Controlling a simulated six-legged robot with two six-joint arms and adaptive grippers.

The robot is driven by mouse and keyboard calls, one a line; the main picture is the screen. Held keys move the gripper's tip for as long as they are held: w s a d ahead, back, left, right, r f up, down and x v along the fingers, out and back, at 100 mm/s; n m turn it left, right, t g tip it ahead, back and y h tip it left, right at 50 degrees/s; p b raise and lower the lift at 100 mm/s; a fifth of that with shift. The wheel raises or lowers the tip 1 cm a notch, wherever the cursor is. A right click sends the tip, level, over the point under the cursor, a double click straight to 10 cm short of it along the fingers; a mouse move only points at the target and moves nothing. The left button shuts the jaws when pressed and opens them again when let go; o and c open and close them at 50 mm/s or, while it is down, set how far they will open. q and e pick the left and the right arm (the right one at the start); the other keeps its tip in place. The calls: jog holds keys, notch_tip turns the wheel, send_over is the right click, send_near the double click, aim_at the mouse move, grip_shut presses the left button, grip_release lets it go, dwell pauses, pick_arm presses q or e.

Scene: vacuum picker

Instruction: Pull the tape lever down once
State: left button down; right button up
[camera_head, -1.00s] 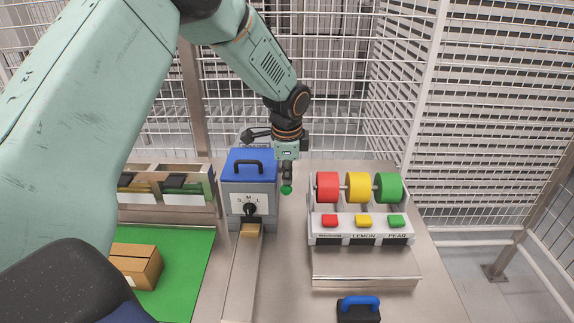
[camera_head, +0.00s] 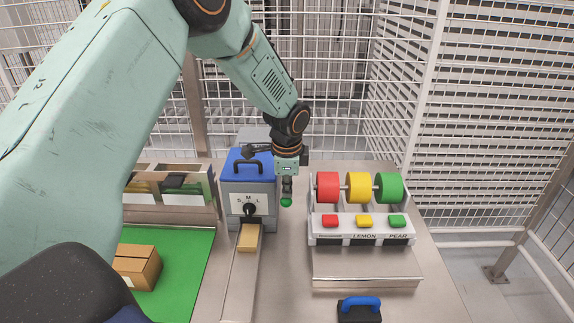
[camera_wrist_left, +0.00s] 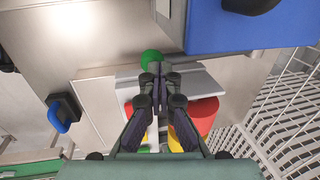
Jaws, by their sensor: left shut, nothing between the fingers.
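The tape machine (camera_head: 262,190) is a grey box with a blue lid, a black handle and a dial marked S, M, L. Its lever ends in a green knob (camera_head: 286,202) at the machine's right side. The knob also shows in the left wrist view (camera_wrist_left: 152,57). My left gripper (camera_head: 287,187) is shut and points down, with its fingertips right above the knob and seemingly touching it. The lever's arm is mostly hidden. A tan tape strip (camera_head: 248,239) sticks out of the machine's front onto a metal chute (camera_head: 242,285). My right gripper is out of view.
To the right stands a rack with red (camera_head: 327,187), yellow and green rolls above coloured buttons. A blue-handled tool (camera_head: 359,309) lies in front. A cardboard box (camera_head: 138,267) sits on a green mat (camera_head: 185,275) at left. Wire fencing closes the back.

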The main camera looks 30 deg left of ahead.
aim_at(287, 200)
pick_arm(q)
jog(key=shift+s+d+f+b, duration=0.1)
jog(key=shift+f+b, duration=0.35)
jog(key=shift+f, duration=1.25)
jog(key=shift+f+b, duration=0.6)
jog(key=shift+f, duration=1.15)
jog(key=shift+w+f, duration=0.2)
jog(key=shift+f, duration=0.1)
jog(key=shift+a+r, duration=0.1)
jog(key=shift+a, duration=0.1)
